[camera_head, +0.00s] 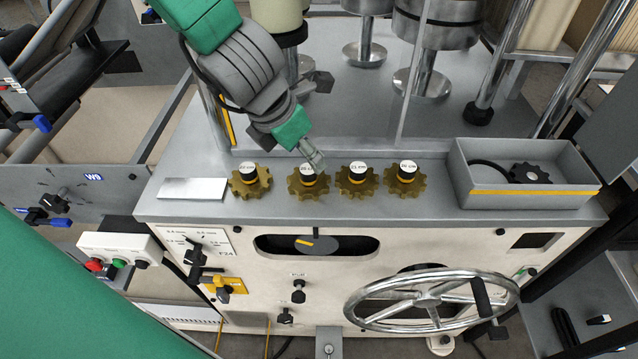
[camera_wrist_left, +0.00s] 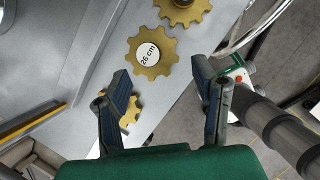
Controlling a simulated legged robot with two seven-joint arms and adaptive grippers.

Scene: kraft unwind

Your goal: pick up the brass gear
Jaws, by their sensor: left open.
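Several brass gears stand in a row on the grey machine top, each with a black hub and a white label. They are the far-left gear (camera_head: 250,187), the second gear (camera_head: 308,191), the third gear (camera_head: 357,189) and the far-right gear (camera_head: 407,189). My left gripper (camera_head: 316,160) is open just above and behind the second gear, partly overlapping it. In the left wrist view, a gear labelled 26 cm (camera_wrist_left: 150,57) lies ahead between the open fingers, and nothing is held. Another gear (camera_wrist_left: 186,9) is cut off at the top, and one (camera_wrist_left: 131,113) is partly hidden behind a finger.
A grey tray (camera_head: 525,199) with a yellow stripe holds a dark gear at the right. A blank metal plate (camera_head: 192,189) lies left of the gears. Steel posts and rollers rise behind. A handwheel (camera_head: 432,300) and knobs are on the front panel below.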

